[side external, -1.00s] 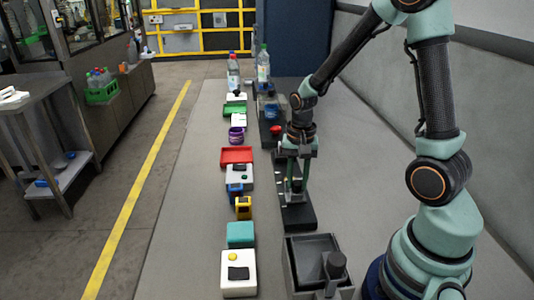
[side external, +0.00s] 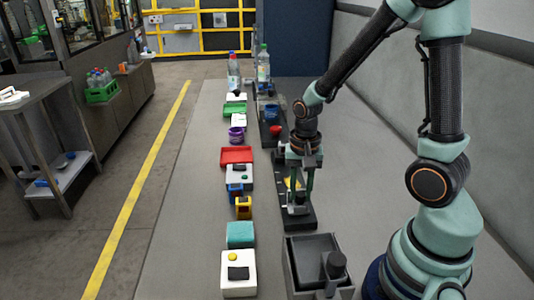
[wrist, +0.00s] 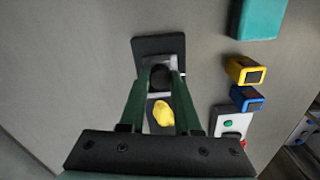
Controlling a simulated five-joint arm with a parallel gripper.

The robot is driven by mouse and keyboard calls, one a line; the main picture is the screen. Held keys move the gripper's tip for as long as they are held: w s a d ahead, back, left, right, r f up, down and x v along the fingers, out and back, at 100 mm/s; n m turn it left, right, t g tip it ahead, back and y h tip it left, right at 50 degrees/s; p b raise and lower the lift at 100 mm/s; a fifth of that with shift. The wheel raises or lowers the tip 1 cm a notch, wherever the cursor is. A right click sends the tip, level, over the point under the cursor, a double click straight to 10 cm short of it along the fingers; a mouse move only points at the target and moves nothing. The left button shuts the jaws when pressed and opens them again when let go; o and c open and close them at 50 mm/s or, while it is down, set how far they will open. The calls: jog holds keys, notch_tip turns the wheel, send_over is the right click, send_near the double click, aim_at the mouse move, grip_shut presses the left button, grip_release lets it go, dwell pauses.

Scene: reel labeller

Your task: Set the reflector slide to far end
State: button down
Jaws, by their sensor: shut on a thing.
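The reflector slide has a long black base (side external: 306,222), which also shows in the wrist view (wrist: 147,46). My gripper (side external: 298,203) is over the slide's part nearer the side camera. In the wrist view my gripper (wrist: 160,78) has its two green fingers shut on a dark round knob (wrist: 160,76), which sits by a grey bracket close to the base's upper edge. A yellow piece (wrist: 163,113) shows between the fingers, below the knob; it also shows behind the gripper in the side view (side external: 292,183). The fingers hide much of the track.
A grey open box (side external: 312,262) stands just nearer the camera than the slide. A row of items runs along the left, including a yellow block (side external: 243,208), a teal block (side external: 240,235) and a red tray (side external: 237,155). Bare table lies left of that row.

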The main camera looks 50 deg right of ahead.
aim_at(301, 197)
jog(key=shift+s+a, duration=0.35)
jog(key=shift+s, duration=0.05)
jog(key=c, duration=0.6)
grip_release()
jog(key=shift+r, duration=0.1)
notch_tip(301, 197, up, 12)
